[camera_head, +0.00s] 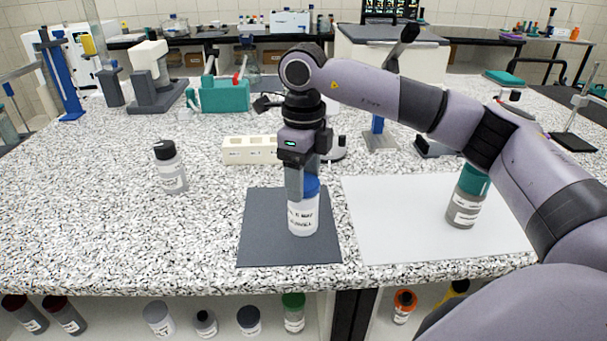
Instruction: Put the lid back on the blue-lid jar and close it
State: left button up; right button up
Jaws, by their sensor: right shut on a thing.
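The blue-lid jar (303,219) is white with a printed label and stands upright on a dark grey mat (262,245). Its blue lid (312,187) is at the top of the jar, between the fingers of my right gripper (303,190). The gripper points straight down and is shut on the lid. The fingers hide part of the lid, so I cannot tell whether it is fully seated. My left gripper is not in view.
A teal-lid jar (467,200) stands on a white mat (400,225) at the right. A black-lid bottle (170,168) stands at the left. A cream block with holes (249,150) is behind the dark mat. The left front counter is clear.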

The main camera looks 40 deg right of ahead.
jog(key=shift+f, duration=0.25)
dwell(0.6)
jog(key=o, duration=1.1)
jog(key=shift+r, duration=0.1)
jog(key=shift+r+p, duration=2.4)
jog(key=shift+r, duration=1.05)
